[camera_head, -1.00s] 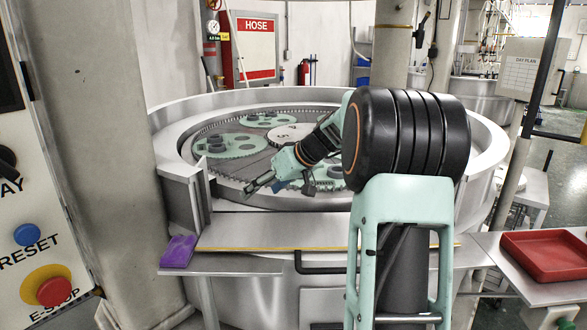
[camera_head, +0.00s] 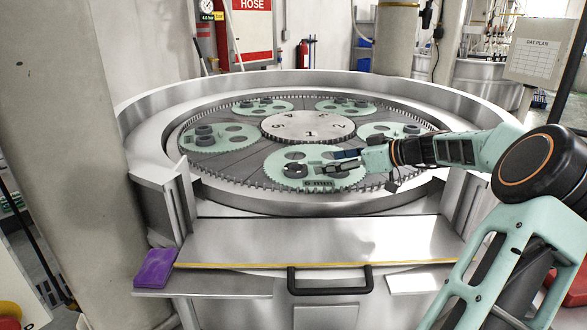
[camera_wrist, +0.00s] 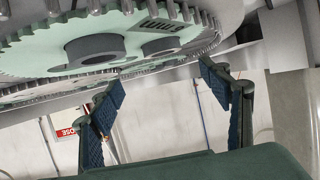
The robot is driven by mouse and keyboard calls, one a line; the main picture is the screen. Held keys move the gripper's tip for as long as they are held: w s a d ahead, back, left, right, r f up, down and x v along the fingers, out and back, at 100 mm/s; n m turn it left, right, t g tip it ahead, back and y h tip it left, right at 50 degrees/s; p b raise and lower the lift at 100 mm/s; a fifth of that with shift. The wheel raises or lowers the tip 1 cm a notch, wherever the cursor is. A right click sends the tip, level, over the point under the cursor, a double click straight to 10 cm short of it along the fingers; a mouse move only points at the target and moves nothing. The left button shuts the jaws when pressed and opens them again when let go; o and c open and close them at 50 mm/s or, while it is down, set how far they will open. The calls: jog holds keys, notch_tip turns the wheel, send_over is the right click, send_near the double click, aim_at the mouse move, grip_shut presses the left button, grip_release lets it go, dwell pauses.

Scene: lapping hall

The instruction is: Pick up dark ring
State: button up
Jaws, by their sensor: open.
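A dark grey ring (camera_wrist: 93,48) sits on a green toothed carrier (camera_wrist: 40,60) in the upper left of the wrist view. In the head view, the front carrier (camera_head: 272,172) carries a small dark ring (camera_head: 294,170), just left of my gripper (camera_head: 322,166). My gripper hangs low over this carrier, coming from the right. In the wrist view, its two blue-padded fingers (camera_wrist: 160,76) are spread apart with nothing between them. The ring is beyond the fingertips, not between them. Whether the fingers touch the carrier cannot be told.
Other green carriers with dark rings stand around the plate, such as the left carrier (camera_head: 225,140). A numbered disc (camera_head: 308,127) is at the centre. The machine's raised metal rim (camera_head: 150,145) surrounds everything. A purple block (camera_head: 155,268) lies on the front-left ledge.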

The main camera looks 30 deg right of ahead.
aim_at(291, 168)
jog(key=p+x, duration=0.1)
jog(key=x, duration=0.3)
jog(key=shift+w+a, duration=0.2)
jog(key=shift+w, duration=0.1)
jog(key=shift+f+p+x, duration=0.2)
jog(key=shift+p+x, duration=0.7)
jog(key=shift+x, duration=2.1)
jog(key=shift+s+a, duration=0.1)
jog(key=shift+s, duration=0.05)
jog(key=shift+c, duration=0.7)
jog(key=c, duration=1.2)
